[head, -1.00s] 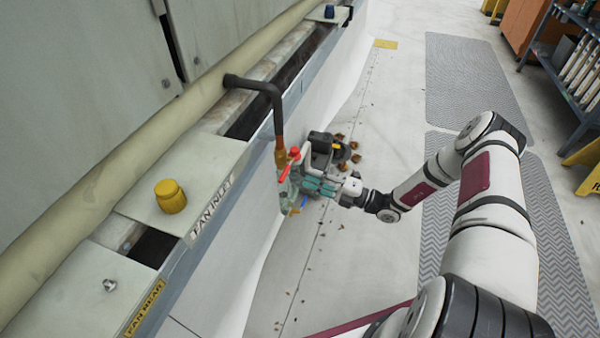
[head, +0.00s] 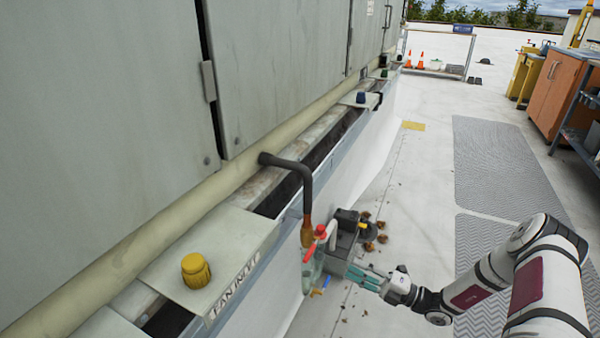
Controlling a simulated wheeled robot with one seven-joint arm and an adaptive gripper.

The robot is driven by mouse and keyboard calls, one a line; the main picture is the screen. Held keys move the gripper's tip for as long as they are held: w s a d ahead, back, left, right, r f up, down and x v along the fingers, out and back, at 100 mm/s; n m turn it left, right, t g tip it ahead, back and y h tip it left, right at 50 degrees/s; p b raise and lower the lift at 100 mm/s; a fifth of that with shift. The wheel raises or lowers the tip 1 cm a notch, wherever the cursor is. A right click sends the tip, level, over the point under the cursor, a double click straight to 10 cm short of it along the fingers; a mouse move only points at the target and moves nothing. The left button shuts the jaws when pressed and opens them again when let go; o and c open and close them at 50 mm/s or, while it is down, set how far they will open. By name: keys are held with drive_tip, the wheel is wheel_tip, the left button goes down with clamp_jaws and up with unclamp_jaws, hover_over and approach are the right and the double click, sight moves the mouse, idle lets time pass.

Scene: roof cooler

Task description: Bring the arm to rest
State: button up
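My arm reaches in from the right, and my gripper (head: 356,273) is low beside the cooler, its teal fingers pointing left. Just left of the fingertips, a clear greenish vessel (head: 312,272) with red fittings (head: 316,242) hangs below a dark bent pipe (head: 304,190) with a rusty end. Whether the fingers touch the vessel, and how wide they are apart, is too small to tell.
The cooler's grey wall (head: 100,130) and ledge, with a yellow knob (head: 196,270), fill the left. A grey and black device (head: 345,230) sits just behind the fingers. Grey mats (head: 500,160) lie on the open roof; an orange cabinet (head: 565,90) and shelf stand right.

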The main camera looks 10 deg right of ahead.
drive_tip(key=s+a+r+n+g+h, duration=0.2)
drive_tip(key=s+a+r+n+g, duration=0.25)
drive_tip(key=r+n, duration=0.45)
drive_tip(key=s+a+r+n+g+h, duration=0.25)
drive_tip(key=s+r+n+g, duration=0.3)
drive_tip(key=r+n, duration=0.35)
drive_tip(key=s+a+r+n+g+h, duration=0.1)
drive_tip(key=s+a+r+n+g, duration=0.4)
drive_tip(key=r+n, duration=0.4)
drive_tip(key=s+d+r+n+t+h, duration=0.2)
drive_tip(key=s+r+n+h, duration=0.25)
drive_tip(key=s+n, duration=0.5)
drive_tip(key=s+d+r+n+t+h, duration=0.15)
drive_tip(key=s+r+n+h, duration=0.4)
drive_tip(key=s, duration=0.75)
wheel_tip(320, 180, up, 30)
drive_tip(key=n+t+p, duration=0.1)
drive_tip(key=t+p, duration=0.3)
drive_tip(key=p, duration=2.5)
drive_tip(key=shift+d+r+h+p, duration=0.2)
drive_tip(key=shift+d+h+p, duration=0.15)
drive_tip(key=shift+d+h, duration=0.1)
